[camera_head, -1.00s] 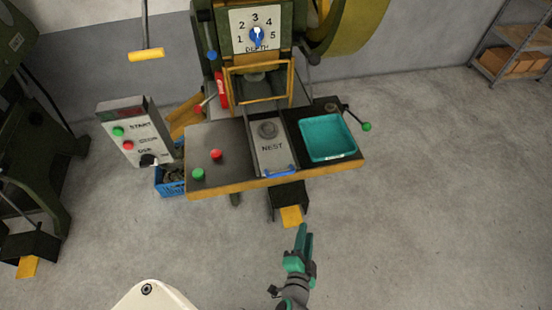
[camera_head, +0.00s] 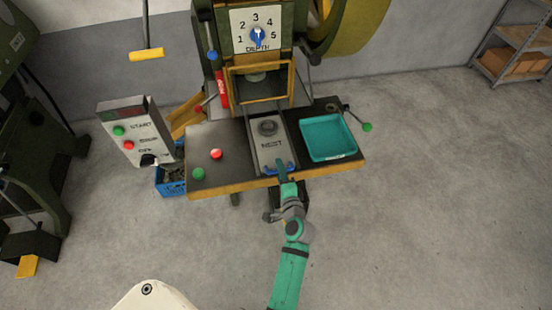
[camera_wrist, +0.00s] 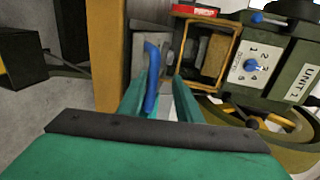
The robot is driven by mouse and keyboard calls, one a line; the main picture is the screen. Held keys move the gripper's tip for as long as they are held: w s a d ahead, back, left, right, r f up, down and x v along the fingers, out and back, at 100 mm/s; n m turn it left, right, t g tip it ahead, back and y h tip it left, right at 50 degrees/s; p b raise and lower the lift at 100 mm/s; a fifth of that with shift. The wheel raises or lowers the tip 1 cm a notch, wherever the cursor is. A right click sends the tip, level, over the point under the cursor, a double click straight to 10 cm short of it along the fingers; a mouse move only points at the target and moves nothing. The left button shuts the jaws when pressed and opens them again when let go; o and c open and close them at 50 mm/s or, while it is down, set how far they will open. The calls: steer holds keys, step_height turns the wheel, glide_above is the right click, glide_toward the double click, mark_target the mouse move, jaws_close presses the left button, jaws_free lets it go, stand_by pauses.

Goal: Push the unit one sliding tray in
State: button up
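The unit one sliding tray (camera_head: 268,155) is a grey plate marked NEST, with a round seat on it. It lies in a dark slot in the press table, and its far end points at the yellow-framed opening. Its blue handle (camera_head: 267,170) is at the near edge, partly hidden by my gripper (camera_head: 281,168). In the wrist view the blue handle (camera_wrist: 152,78) stands between the two green fingers of my gripper (camera_wrist: 163,92). The fingers are apart, with a visible gap on the right side of the handle. Contact with the left finger cannot be told.
A teal bin (camera_head: 326,137) sits right of the tray, near a green-knobbed lever (camera_head: 367,127). Red and green buttons (camera_head: 207,164) are on the left of the table. A START panel (camera_head: 137,135) stands further left. The yellow guard frame (camera_head: 260,85) surrounds the press opening.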

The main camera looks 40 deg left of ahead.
steer(key=x, duration=0.5)
steer(key=shift+w+a+f, duration=0.1)
steer(key=shift+w+a, duration=0.05)
steer(key=shift+a, duration=0.05)
steer(key=shift+w+a+f, duration=0.3)
steer(key=shift+w+a, duration=0.05)
steer(key=shift+a, duration=0.05)
jaws_close()
